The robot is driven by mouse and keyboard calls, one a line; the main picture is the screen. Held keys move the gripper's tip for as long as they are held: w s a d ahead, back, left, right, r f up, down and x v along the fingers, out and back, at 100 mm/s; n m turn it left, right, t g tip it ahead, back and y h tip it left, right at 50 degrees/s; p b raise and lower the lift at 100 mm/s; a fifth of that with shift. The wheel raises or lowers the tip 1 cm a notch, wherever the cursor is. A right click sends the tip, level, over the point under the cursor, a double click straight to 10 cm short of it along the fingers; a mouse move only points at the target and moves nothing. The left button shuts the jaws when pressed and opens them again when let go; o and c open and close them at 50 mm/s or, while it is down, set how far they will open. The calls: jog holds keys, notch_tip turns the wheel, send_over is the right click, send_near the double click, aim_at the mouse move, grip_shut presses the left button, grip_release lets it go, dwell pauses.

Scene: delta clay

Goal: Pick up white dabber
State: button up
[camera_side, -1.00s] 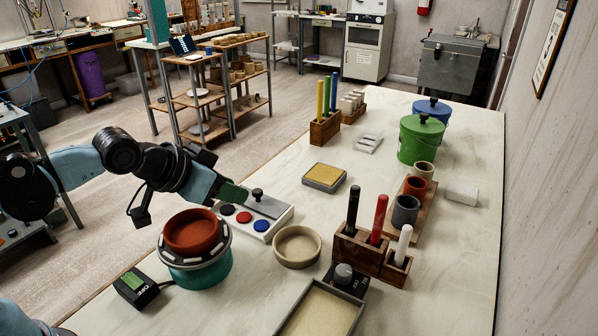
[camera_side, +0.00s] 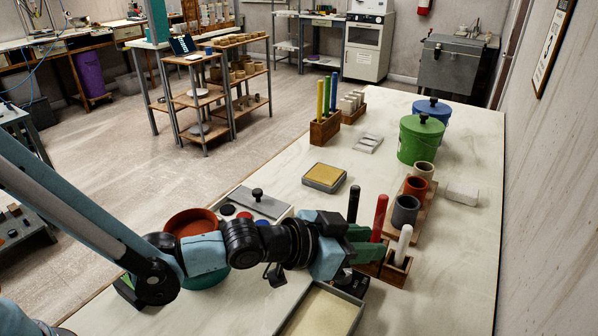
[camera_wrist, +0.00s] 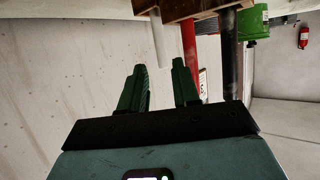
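The white dabber (camera_side: 403,243) stands upright in the small wooden block (camera_side: 396,270) at the right end of the dabber holder. My gripper (camera_side: 376,243) is just left of it, with its green fingers pointing towards it. In the wrist view the white dabber (camera_wrist: 157,42) lies beyond the fingertips, lined up with the gap between them. The fingers of my gripper (camera_wrist: 159,70) are apart and nothing is between them. The gripper hides part of the wooden holder in the side view.
The red dabber (camera_side: 379,217) and black dabber (camera_side: 353,204) stand close by, behind the gripper. A grey cup (camera_side: 405,211) stands behind the white dabber. A sand-coloured tray (camera_side: 322,312) lies in front. The table right of the holder is clear.

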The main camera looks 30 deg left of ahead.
aim_at(400, 242)
jog(key=shift+x, duration=4.85)
jog(key=shift+a, duration=0.1)
jog(key=shift+c, duration=0.5)
grip_shut()
